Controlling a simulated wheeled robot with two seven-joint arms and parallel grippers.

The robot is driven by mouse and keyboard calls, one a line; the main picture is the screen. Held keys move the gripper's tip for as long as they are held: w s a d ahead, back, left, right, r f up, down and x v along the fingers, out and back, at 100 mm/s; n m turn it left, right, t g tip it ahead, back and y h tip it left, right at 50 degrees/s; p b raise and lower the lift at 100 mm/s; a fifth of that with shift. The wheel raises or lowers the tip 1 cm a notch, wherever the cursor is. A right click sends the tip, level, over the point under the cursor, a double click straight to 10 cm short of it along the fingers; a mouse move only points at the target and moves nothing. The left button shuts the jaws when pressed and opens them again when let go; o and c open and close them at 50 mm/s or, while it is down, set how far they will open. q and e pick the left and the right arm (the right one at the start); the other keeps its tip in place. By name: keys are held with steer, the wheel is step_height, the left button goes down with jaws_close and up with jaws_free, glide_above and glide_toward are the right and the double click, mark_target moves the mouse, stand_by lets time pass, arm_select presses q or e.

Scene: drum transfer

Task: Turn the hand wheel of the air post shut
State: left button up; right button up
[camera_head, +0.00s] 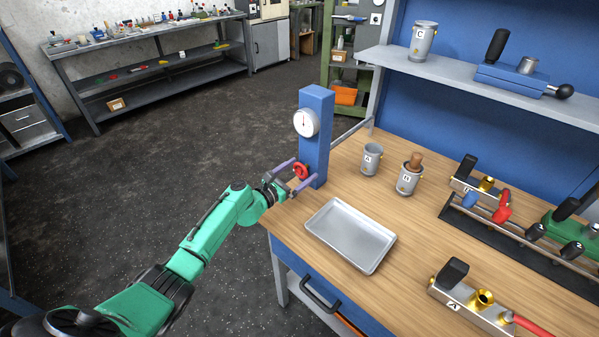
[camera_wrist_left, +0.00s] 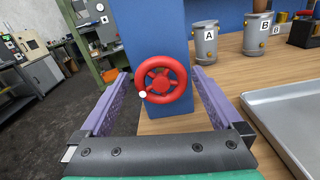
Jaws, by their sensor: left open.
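The air post (camera_head: 316,138) is a blue upright column at the workbench's left edge, with a round white gauge (camera_head: 306,122) on its face. Its red hand wheel (camera_head: 300,170) sits low on the post. In the left wrist view the wheel (camera_wrist_left: 163,79) is centred, with a white dot on its lower left rim. My left gripper (camera_head: 289,178) is open around the wheel, one purple finger on each side. In the wrist view gaps show between the fingers and the rim. My right gripper is not in view.
A metal tray (camera_head: 350,236) lies just right of my left gripper. Canisters A (camera_head: 371,160) and B (camera_head: 408,179) stand behind it. Open floor lies left of the bench.

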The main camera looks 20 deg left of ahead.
arm_select(q)
steer(key=shift+d, duration=0.1)
steer(key=c, duration=1.3)
